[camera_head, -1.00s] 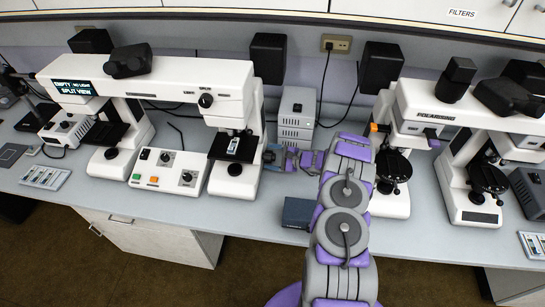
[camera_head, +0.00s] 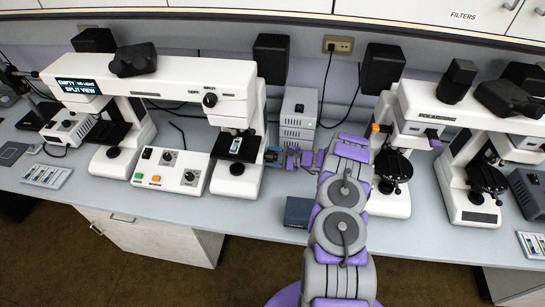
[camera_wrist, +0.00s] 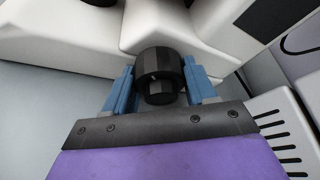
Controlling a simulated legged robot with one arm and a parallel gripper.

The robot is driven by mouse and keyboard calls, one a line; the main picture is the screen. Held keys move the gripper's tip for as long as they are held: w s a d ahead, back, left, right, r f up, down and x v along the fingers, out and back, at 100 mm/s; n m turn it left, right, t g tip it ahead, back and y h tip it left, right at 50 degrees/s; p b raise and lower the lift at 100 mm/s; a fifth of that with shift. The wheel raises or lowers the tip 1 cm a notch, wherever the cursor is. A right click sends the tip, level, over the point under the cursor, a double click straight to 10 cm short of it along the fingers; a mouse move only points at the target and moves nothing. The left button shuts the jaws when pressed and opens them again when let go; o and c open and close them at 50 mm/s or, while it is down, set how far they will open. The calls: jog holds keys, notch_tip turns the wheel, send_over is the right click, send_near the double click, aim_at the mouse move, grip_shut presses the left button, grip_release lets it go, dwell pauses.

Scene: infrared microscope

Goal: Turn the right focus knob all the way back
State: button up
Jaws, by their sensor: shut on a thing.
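The comparison microscope (camera_head: 150,70) is a wide white bridge with two stands and a display reading "EMPTY - NO LIGHT, SPLIT VIEW". Its right stand (camera_head: 250,172) is beside my gripper (camera_head: 272,157). In the wrist view a black, stepped focus knob (camera_wrist: 160,68) sticks out of the white stand. My gripper (camera_wrist: 158,88) has its blue fingers on both sides of the knob and is shut on it. Another black knob (camera_head: 113,152) shows on the left stand.
A control box (camera_head: 168,172) with buttons and dials stands between the two stands. A grey vented box (camera_head: 298,118) is behind my gripper. A dark blue box (camera_head: 299,212) lies near the front edge. The polarising microscopes (camera_head: 470,105) stand to the right.

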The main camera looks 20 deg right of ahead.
jog(key=m+g, duration=0.1)
jog(key=m, duration=0.1)
jog(key=shift+s+d+f+m+g+y+p, duration=0.1)
jog(key=shift+d+f+m+g+y+p, duration=0.1)
jog(key=shift+m+g+y+p, duration=0.15)
jog(key=shift+f+m+g+y+b, duration=0.15)
jog(key=shift+m+g+y+b, duration=0.3)
jog(key=shift+m+g, duration=0.6)
jog(key=shift+m, duration=0.5)
jog(key=o, duration=1)
jog(key=shift+d, duration=0.15)
jog(key=shift+r, duration=0.2)
